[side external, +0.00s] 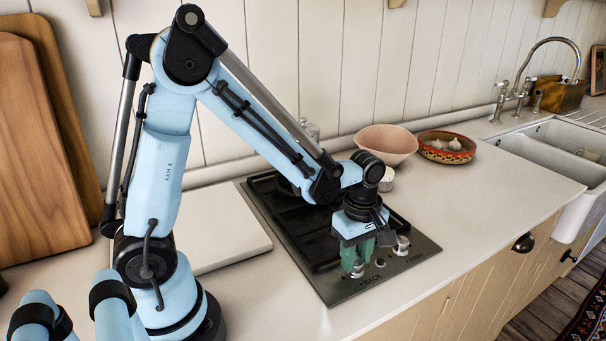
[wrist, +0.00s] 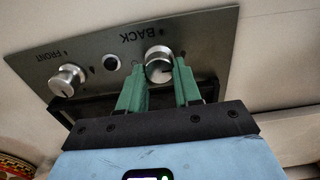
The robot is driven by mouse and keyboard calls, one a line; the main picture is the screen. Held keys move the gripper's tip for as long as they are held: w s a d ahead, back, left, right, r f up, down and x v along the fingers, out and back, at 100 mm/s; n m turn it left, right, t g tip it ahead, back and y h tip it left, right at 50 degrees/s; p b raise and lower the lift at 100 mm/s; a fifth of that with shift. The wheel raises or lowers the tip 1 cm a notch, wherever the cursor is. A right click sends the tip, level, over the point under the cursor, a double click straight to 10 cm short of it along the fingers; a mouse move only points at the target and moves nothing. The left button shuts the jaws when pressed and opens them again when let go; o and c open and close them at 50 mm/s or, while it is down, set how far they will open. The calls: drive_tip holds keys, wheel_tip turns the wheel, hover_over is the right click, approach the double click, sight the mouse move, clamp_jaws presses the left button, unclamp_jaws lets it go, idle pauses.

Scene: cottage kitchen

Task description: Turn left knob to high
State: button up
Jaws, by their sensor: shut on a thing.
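The left knob (side external: 358,270), silver and round, stands on the hob's front strip in the side view, near the lettering BACK. It also shows in the wrist view (wrist: 158,66), between my green fingers. My gripper (side external: 354,258) points down over it and is shut on it; the fingers (wrist: 160,78) hold its two sides. The fingers partly hide the knob in the side view, and I cannot read its setting. The right knob (side external: 401,244) stands apart from my gripper; it is labelled FRONT in the wrist view (wrist: 68,80).
A small black button (wrist: 111,62) lies between the knobs. The dark hob (side external: 322,285) is set in the white counter. A pink bowl (side external: 386,143), a patterned bowl with garlic (side external: 434,154) and a white board (side external: 220,240) stand around it. The counter right of the hob is clear.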

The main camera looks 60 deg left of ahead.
idle(0.4)
drive_tip(key=o, duration=1)
drive_tip(key=shift+o, duration=0.2)
wheel_tip(320, 180, up, 12)
drive_tip(key=s+a+m+t, duration=0.1)
drive_tip(key=s+m+t, duration=0.5)
drive_tip(key=m, duration=1.2)
drive_tip(key=shift+a+f+t, duration=0.15)
drive_tip(key=shift+a+t, duration=0.1)
drive_tip(key=shift+t, duration=0.35)
